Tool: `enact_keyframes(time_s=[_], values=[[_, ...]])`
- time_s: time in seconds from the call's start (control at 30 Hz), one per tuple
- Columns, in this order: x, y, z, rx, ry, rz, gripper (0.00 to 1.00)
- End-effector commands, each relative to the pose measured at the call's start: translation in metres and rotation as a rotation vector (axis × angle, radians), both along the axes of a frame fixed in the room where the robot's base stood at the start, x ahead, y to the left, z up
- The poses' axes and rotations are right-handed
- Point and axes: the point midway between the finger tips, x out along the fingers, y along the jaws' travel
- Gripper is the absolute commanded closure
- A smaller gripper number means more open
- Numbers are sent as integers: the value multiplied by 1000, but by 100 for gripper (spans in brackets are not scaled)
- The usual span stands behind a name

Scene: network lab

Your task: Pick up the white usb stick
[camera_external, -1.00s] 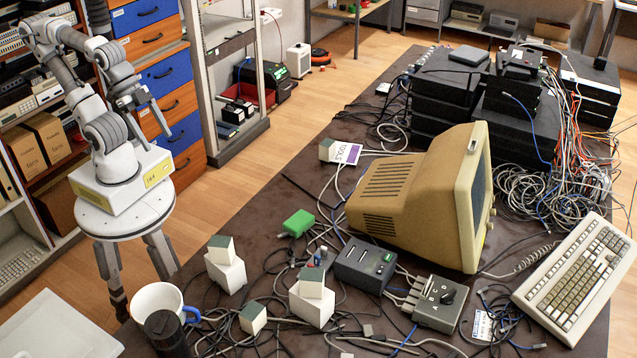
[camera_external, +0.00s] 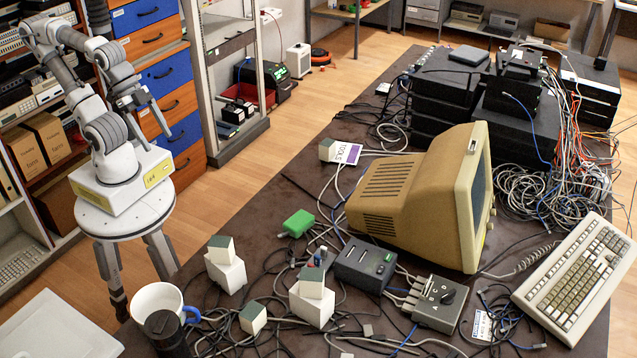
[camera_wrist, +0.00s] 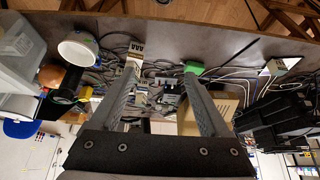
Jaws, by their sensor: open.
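My gripper (camera_external: 150,118) is raised beside the left edge of the table, well apart from everything on it. In the wrist view my gripper (camera_wrist: 160,78) shows two grey fingers spread wide with nothing held between them. I cannot pick out the white usb stick with certainty. A small pale piece (camera_external: 347,355) lies at the bottom edge of the external view, too small to identify.
The dark table (camera_external: 270,210) is crowded with cables. It bears a beige monitor (camera_external: 400,195), a keyboard (camera_external: 575,280), a switch box (camera_external: 436,303), a green block (camera_external: 298,223), white-and-green blocks (camera_external: 226,270) and a white mug (camera_external: 157,298). Black equipment (camera_external: 445,85) is stacked at the back.

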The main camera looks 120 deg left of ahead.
Motion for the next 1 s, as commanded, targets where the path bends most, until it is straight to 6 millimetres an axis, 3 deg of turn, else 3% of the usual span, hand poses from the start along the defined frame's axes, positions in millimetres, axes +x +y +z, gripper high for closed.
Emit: enact_keyframes(time_s=[0.03, 0.3, 0.33, 0.67, 0.77, 1.0], values=[[0, 0, 0, 0, 0, 0, 20], [0, 0, 0, 0, 0, 0, 69], [0, 0, 0, 0, 0, 0, 71], [5, 2, -2, 2, -6, 5, 71], [23, 7, -8, 8, -30, 19, 71], [106, 35, -38, 38, -164, 70, 71]])
